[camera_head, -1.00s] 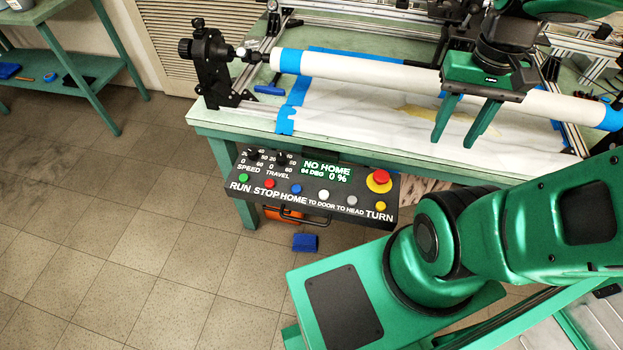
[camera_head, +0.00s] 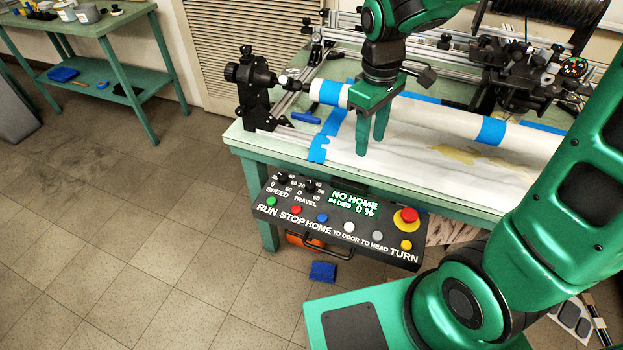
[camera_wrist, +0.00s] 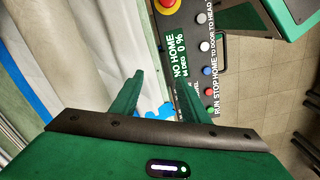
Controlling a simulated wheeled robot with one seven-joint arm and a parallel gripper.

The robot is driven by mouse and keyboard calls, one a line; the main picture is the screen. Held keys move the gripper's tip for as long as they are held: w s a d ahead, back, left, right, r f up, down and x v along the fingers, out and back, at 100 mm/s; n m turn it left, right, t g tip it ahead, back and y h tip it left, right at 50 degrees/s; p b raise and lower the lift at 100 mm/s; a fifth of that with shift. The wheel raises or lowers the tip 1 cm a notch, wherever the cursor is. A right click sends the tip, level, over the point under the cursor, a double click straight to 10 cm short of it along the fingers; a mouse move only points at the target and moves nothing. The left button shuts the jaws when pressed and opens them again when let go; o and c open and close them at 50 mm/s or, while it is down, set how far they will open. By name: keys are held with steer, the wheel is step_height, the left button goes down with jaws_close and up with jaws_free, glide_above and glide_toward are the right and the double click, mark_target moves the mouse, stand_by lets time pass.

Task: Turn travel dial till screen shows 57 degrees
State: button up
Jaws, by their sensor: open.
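The travel dial (camera_head: 311,184) is a small black knob at the upper left of the black control panel (camera_head: 262,197), right of the speed dial (camera_head: 283,177). The screen (camera_head: 355,201) shows green-white text: NO HOME, a degree value ending in 4 whose first digit is too small to read surely, and 0 %. My gripper (camera_head: 370,146) is open and empty, fingers down above the white sheet behind the panel. In the wrist view the screen (camera_wrist: 179,63) lies beyond my fingertips (camera_wrist: 160,79). There the dial cannot be made out near my right finger.
Coloured buttons line the panel, with a red emergency stop (camera_head: 405,216) at its right. A white tube with blue tape (camera_head: 425,113) runs above the bench (camera_head: 240,136). A black clamp stand (camera_head: 252,90) stands at left. The floor before the panel is mostly clear.

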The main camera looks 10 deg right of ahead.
mark_target(312, 184)
steer(key=w+a+f+n, duration=0.2)
steer(key=a+n, duration=0.1)
steer(key=a, duration=0.3)
steer(key=w+a+f+n, duration=0.1)
steer(key=a+f+n, duration=0.15)
steer(key=a, duration=0.45)
steer(key=shift+y, duration=0.3)
steer(key=f, duration=1)
steer(key=shift+d+f, duration=0.3)
steer(key=shift+c, duration=0.5)
jaws_close()
